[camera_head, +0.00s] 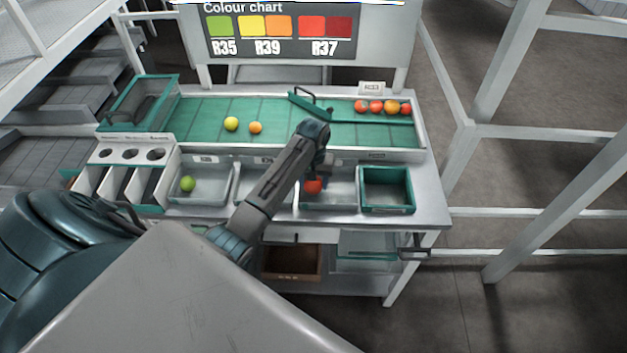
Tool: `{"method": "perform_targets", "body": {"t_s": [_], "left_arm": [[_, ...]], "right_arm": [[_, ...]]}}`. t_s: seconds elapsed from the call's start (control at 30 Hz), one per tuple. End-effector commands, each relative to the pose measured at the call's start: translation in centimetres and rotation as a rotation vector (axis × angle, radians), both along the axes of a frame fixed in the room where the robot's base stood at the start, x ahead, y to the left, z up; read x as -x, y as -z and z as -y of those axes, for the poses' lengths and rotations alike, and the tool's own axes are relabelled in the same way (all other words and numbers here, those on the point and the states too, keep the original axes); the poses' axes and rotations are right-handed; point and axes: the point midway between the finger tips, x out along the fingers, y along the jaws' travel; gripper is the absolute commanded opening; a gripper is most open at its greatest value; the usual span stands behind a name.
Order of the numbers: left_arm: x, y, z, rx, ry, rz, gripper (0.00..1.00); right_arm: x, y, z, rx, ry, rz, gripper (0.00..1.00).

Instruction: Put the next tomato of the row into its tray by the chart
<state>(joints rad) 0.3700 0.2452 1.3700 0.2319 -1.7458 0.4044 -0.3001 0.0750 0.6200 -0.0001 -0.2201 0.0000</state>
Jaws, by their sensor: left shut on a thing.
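My left gripper (316,176) is shut on a red tomato (313,187), low over the third tray (343,205); whether the tomato touches the tray floor I cannot tell. A yellow tomato (231,124) and an orange tomato (255,128) lie apart on the green bench top. The left tray (217,198) holds a green tomato (187,183). The middle tray (282,200) is largely hidden behind my left arm. The colour chart (280,35) pairs green with R35, yellow and orange with R39, two reds with R37. My right gripper is out of view.
Several red and orange tomatoes (376,106) sit at the back right behind a green rail (370,121). An empty green-rimmed bin (387,209) stands right of the trays. A rack with round holes (130,154) and a green-edged box (139,103) stand at left.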

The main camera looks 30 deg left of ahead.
Motion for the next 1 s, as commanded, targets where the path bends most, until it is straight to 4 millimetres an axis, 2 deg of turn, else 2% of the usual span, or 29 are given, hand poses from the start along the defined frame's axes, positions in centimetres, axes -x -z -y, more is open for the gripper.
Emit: {"method": "perform_targets", "body": {"t_s": [0.4,0.97,1.0], "left_arm": [[0.0,0.3,0.0,0.000,0.000,0.000,0.42],[0.0,1.1,0.0,0.000,0.000,0.001,0.42],[0.0,1.2,0.0,0.000,0.000,0.001,0.55]], "right_arm": [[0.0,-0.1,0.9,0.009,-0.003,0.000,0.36],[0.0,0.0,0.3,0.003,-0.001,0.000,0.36],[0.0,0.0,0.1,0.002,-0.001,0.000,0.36]]}}
